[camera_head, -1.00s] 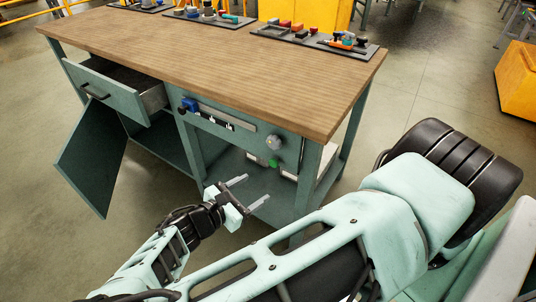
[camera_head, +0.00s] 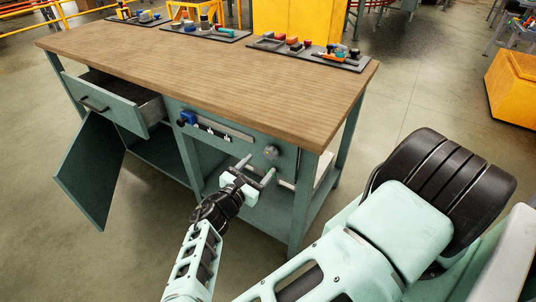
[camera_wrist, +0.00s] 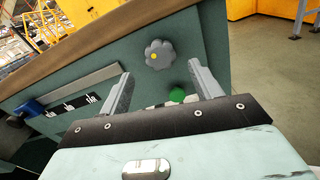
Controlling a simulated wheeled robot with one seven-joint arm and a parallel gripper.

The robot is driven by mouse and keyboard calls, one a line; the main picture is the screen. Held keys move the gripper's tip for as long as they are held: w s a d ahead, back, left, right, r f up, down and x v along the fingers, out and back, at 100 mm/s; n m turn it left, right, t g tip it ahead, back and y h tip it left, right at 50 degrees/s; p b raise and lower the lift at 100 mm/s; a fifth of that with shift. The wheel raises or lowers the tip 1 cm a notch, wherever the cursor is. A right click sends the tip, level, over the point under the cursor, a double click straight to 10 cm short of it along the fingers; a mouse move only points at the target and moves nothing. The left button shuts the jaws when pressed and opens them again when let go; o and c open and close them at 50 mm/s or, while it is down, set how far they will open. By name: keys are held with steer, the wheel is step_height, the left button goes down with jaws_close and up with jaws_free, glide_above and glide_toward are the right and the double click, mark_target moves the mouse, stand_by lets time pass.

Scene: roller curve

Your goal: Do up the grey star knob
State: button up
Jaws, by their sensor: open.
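The grey star knob (camera_head: 271,152) sits on the teal front panel of the workbench, near its right end. In the wrist view the knob (camera_wrist: 159,54) is lobed, with a small yellow dot on its face, and it lies ahead of and between the fingers. My gripper (camera_head: 256,170) is open and empty, in front of the panel and just below and left of the knob in the head view. The fingers also show in the wrist view (camera_wrist: 160,85), apart from the knob. Whether the knob is loose or tight cannot be told.
A green button (camera_wrist: 177,95) is below the knob. A blue part (camera_head: 188,117) and a rail (camera_head: 225,127) are to the left. A drawer (camera_head: 112,105) and cabinet door (camera_head: 92,178) stand open at left. The wooden top (camera_head: 215,70) overhangs the panel.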

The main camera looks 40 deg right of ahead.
mark_target(269, 155)
steer(key=x, duration=0.6)
steer(key=shift+p, duration=0.4)
steer(key=shift+c, duration=0.3)
steer(key=c, duration=0.9)
